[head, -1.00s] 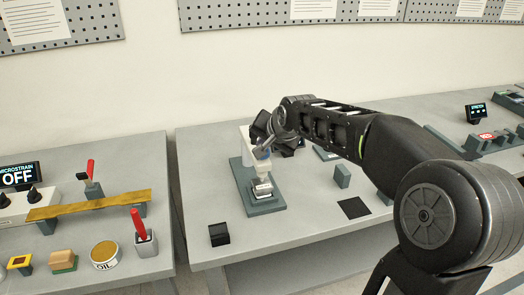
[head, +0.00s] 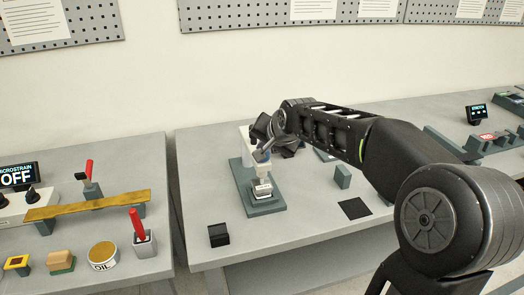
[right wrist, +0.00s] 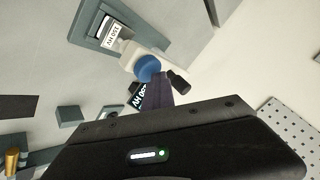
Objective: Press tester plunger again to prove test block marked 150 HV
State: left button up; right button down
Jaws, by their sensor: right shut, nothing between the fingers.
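The test block (head: 263,188), with its white label, sits on the grey-green base (head: 247,200) of the tester. In the right wrist view the label on the block (right wrist: 111,36) reads 150 HV, upside down. The tester's white head (right wrist: 140,60) carries a round blue plunger cap (right wrist: 148,68). My right gripper (head: 262,155) is shut and empty at the tester head. In the right wrist view its fingertips (right wrist: 154,82) are right at the blue cap; I cannot tell whether they touch. A dark display (right wrist: 138,97) beside the head shows 150 HV. My left gripper is out of view.
A grey block (head: 342,176) and a black flat square (head: 354,208) lie right of the tester. The left bench holds an oil tin (head: 103,255) and red-handled levers. The bench front is mostly clear.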

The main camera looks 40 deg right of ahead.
jog(key=shift+s+f, duration=0.15)
jog(key=shift+f, duration=0.5)
jog(key=shift+r, duration=0.1)
dwell(0.3)
jog(key=shift+r, duration=0.6)
jog(key=shift+r+p, duration=0.5)
jog(key=shift+r, duration=0.15)
jog(key=shift+r, duration=0.15)
jog(key=shift+w+r+p, duration=0.2)
jog(key=shift+r+p, duration=1.4)
jog(key=shift+r, duration=0.9)
